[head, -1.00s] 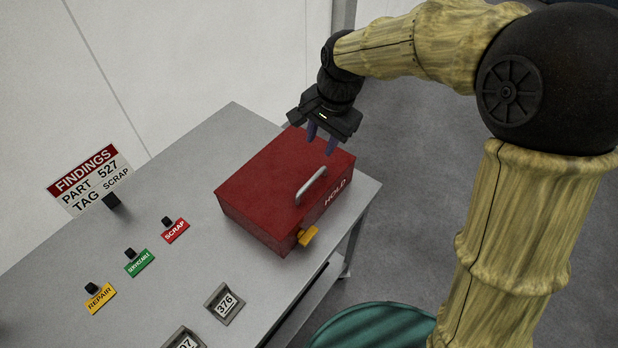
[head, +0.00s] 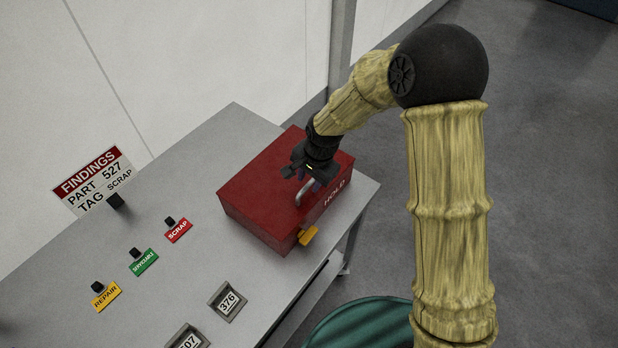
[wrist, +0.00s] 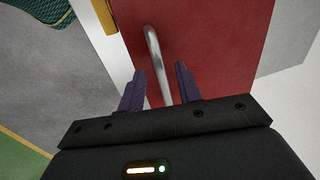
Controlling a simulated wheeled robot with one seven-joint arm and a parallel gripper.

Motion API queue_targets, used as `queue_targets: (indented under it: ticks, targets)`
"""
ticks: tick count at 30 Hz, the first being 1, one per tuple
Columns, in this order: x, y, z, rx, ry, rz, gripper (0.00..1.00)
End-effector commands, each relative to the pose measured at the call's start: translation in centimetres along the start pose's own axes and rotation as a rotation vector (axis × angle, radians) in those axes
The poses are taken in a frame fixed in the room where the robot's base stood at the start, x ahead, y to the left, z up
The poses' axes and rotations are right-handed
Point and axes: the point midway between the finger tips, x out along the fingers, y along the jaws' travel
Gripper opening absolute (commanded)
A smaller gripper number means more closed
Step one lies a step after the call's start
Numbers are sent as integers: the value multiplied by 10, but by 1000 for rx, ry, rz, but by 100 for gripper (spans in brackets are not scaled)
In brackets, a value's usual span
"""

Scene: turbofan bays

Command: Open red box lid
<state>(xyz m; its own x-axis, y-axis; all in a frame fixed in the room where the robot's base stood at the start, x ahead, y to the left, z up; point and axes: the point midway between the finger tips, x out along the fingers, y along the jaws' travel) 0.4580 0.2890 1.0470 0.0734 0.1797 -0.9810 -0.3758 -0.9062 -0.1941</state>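The red box (head: 262,190) stands on the grey table with its lid down and "HOLD" on its front side. A silver bar handle (head: 300,196) is on its lid near the front edge, and a yellow latch (head: 308,236) juts from the front. My gripper (head: 316,186) is just over the handle. In the wrist view my gripper (wrist: 160,85) has its two purple fingers apart, with the handle (wrist: 155,55) running between them. Contact with the handle cannot be seen. In the head view the wrist hides part of the lid and handle.
On the grey table (head: 180,290), a yellow REPAIR tag (head: 106,297), a green tag (head: 145,262) and a red SCRAP tag (head: 178,231) lie left of the box. A part marked 376 (head: 228,302) is nearer. A teal round bin (head: 365,328) stands by the table's front.

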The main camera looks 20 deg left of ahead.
Motion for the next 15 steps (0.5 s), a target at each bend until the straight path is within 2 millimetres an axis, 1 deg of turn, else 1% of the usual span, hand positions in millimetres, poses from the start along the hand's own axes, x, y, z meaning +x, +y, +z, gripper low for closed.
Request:
queue_targets:
  ticks: [4,12,13,15]
  targets:
    - [10,0,0,-1,0,1,34]
    - [11,0,0,-1,1,-1,34]
    - [11,0,0,-1,1,-1,30]
    - [11,0,0,-1,1,-1,17]
